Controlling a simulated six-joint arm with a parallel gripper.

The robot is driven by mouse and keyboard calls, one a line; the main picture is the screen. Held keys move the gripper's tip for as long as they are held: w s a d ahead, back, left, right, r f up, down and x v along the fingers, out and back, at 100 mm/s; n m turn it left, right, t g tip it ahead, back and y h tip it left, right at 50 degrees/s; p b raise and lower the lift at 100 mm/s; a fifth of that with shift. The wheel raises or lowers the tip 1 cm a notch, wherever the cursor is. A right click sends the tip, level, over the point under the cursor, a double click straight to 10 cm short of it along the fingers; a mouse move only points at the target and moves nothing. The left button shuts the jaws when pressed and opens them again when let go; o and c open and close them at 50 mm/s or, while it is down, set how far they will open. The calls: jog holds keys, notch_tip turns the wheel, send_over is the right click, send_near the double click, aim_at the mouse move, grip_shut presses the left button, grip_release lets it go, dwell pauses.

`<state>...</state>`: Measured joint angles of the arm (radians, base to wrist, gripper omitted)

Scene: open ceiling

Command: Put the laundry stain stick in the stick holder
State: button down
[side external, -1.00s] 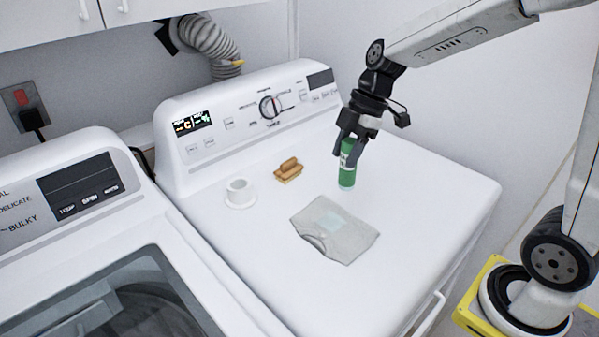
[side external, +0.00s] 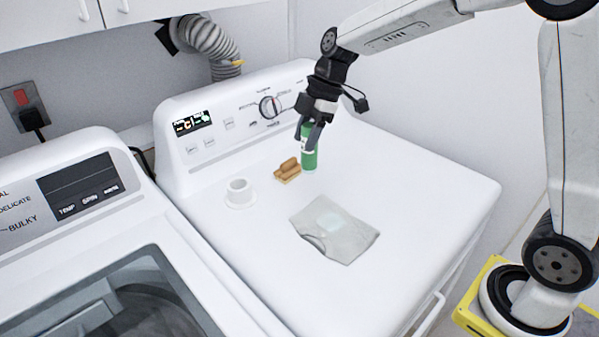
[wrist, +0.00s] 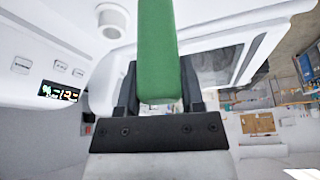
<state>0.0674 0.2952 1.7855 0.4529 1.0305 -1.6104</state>
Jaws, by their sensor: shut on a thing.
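The laundry stain stick (side external: 309,158) is a green tube with a white band. My gripper (side external: 307,136) is shut on its upper part and holds it about upright, in the air as far as I can tell, in line with the back of the brush in the side view. In the wrist view the green stick (wrist: 158,50) stands between the fingers (wrist: 158,95). The stick holder (side external: 239,192) is a white round cup on a wider base, upright on the white machine top, left of the stick. It also shows in the wrist view (wrist: 112,18), and its opening looks empty.
A brown wooden brush (side external: 287,170) lies between the holder and the stick. A grey folded cloth (side external: 335,229) with a pale patch lies in front. The control panel (side external: 250,110) rises behind. The right of the white top (side external: 430,185) is clear.

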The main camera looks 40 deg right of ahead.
jog(key=w+a+f, duration=0.2)
jog(key=w+a, duration=0.7)
jog(key=w, duration=0.5)
jog(key=shift+a+f, duration=0.15)
jog(key=shift+a, duration=0.05)
send_over(228, 187)
jog(key=d, duration=0.2)
jog(key=shift+s+f, duration=0.15)
jog(key=shift+f, duration=1.85)
jog(key=shift+s+f, duration=0.1)
jog(key=shift+f, duration=1.9)
jog(key=shift+f, duration=0.15)
jog(key=shift+c, duration=1.1)
grip_release()
jog(key=v, duration=1.2)
jog(key=shift+r, duration=0.2)
